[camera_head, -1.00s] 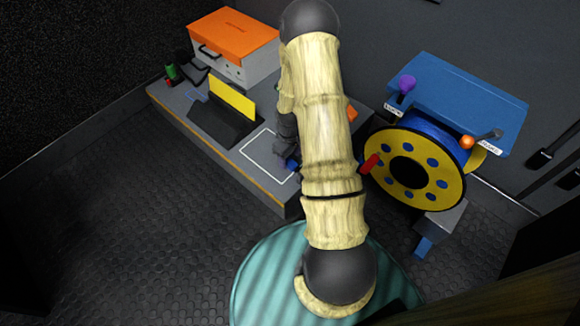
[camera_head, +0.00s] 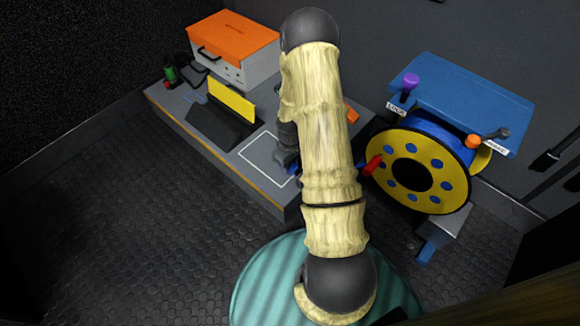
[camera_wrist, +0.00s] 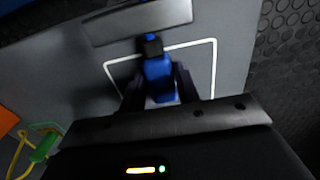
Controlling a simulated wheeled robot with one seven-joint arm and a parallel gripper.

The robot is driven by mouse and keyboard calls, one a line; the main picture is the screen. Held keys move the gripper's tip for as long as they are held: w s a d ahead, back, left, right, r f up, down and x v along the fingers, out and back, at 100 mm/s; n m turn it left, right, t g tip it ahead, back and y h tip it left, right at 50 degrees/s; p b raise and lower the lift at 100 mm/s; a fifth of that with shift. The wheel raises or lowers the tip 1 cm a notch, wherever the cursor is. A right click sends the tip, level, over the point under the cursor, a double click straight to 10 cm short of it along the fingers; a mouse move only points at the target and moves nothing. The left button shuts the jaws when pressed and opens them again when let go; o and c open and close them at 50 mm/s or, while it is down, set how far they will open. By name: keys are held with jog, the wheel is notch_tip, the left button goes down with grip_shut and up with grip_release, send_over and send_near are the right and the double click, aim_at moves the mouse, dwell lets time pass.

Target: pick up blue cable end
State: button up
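The blue cable end (camera_wrist: 160,78) shows in the wrist view as a blue block with a black part and a small blue tip beyond it. It is over or on the white-outlined square of the grey bench. My gripper (camera_wrist: 160,88) has one dark finger on each side of the blue block. I cannot tell whether the fingers touch it. In the head view my gripper (camera_head: 286,155) is low over the white outline, partly hidden by my arm, with a bit of blue beside it.
A yellow-faced dark wedge (camera_head: 231,101) and an orange-topped case (camera_head: 233,38) stand on the bench to the left. A yellow cable reel (camera_head: 438,178) with a red handle (camera_head: 373,165) and blue top panel (camera_head: 462,98) is at the right. An orange object (camera_head: 351,114) is partly behind my arm.

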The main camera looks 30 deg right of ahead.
jog(key=c, duration=0.5)
jog(key=shift+c, duration=0.2)
jog(key=shift+r, duration=0.1)
notch_tip(320, 180, up, 10)
jog(key=p, duration=0.7)
